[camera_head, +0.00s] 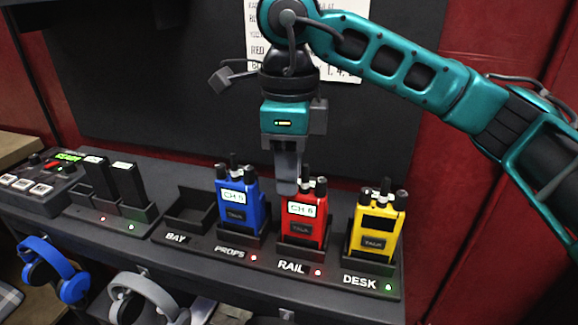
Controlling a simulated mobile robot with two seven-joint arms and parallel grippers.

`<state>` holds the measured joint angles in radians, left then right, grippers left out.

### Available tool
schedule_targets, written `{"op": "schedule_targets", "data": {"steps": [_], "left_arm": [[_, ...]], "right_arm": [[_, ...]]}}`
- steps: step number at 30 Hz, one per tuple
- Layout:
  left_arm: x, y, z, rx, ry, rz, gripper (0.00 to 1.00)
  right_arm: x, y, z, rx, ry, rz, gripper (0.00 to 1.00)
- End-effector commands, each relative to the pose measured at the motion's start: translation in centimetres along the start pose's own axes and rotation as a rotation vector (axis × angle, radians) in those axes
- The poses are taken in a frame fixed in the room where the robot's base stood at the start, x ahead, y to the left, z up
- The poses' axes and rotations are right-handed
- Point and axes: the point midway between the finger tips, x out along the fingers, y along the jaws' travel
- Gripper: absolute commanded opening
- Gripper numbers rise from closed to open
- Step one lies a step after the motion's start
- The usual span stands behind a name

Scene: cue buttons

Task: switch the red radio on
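The red radio (302,220) stands upright in the dock slot marked RAIL, between a blue and a yellow radio. Its small screen (302,210) is lit with "CH" and a digit that is hard to read. Dark knobs and an antenna stand on its top, partly hidden by my gripper. My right gripper (287,188) points down at the top left of the red radio, its tips overlapping the radio's upper edge. I cannot tell whether they touch it. The fingers show as one block, so their opening is unclear. My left gripper is not in view.
The blue radio (236,206) has a lit screen; the yellow radio (377,227) has a dark one. The BAY slot (190,212) is empty. Two black packs (128,184) stand left. A partly hidden paper sheet (345,75) hangs behind. Headphones (52,268) hang below the shelf.

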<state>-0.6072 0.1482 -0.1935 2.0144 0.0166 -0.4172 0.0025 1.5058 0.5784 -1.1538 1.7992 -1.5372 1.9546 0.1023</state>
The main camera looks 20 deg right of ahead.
Motion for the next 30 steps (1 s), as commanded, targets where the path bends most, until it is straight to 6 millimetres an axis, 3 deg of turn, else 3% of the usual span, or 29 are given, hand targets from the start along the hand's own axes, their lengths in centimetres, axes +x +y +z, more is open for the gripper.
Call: {"op": "schedule_targets", "data": {"steps": [8,30], "left_arm": [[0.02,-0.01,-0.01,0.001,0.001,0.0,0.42],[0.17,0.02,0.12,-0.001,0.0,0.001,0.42]], "right_arm": [[-0.03,-0.01,0.0,0.0,0.0,0.0,0.0],[-0.06,-0.01,0.01,0.132,-0.001,0.0,0.0]]}}
